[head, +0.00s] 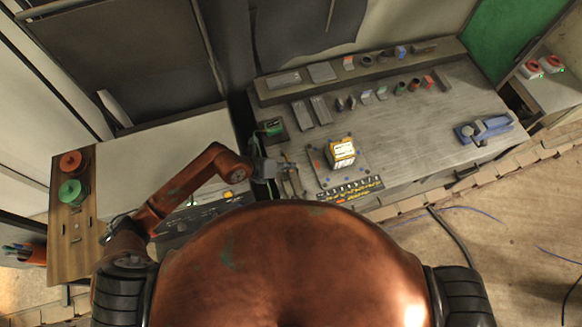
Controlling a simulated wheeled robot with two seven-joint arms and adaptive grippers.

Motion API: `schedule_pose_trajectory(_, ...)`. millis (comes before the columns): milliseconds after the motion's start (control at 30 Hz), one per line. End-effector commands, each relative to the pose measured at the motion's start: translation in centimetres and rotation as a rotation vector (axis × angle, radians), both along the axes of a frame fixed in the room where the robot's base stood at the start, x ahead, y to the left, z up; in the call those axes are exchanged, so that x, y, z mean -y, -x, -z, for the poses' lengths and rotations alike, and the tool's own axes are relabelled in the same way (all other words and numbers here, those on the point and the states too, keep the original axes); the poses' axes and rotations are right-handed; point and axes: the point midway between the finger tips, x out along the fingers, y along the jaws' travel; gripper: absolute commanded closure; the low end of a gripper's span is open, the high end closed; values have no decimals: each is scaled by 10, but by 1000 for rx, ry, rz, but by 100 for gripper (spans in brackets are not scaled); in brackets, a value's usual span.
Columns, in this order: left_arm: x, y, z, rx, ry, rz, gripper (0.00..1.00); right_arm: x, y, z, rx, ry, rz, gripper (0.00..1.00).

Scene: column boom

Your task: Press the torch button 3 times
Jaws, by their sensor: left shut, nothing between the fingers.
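My left arm comes in from the left over the workbench, and my left gripper (292,186) is shut and empty. It is low over the bench's front part, just left of a flat plate (322,168) that carries a glowing yellow-orange block (342,152). A dark strip with a row of small yellow marks (348,190) lies at the plate's front edge, right of the gripper. Which part is the torch button I cannot tell at this size. Whether my fingertips touch anything is unclear. My right gripper is not in view.
A green device (273,129) stands behind my gripper. Several small parts and tools line the back of the bench (430,140). A blue vise (484,129) sits at the right. Red and green round pieces (72,191) stand at the far left. The bench's middle right is clear.

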Motion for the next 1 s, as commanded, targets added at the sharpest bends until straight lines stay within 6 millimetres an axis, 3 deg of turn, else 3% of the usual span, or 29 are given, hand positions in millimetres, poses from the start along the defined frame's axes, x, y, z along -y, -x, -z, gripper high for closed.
schedule_pose_trajectory(1000, 0, 0, -18, -1, 0, 1, 100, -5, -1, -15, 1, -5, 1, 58)
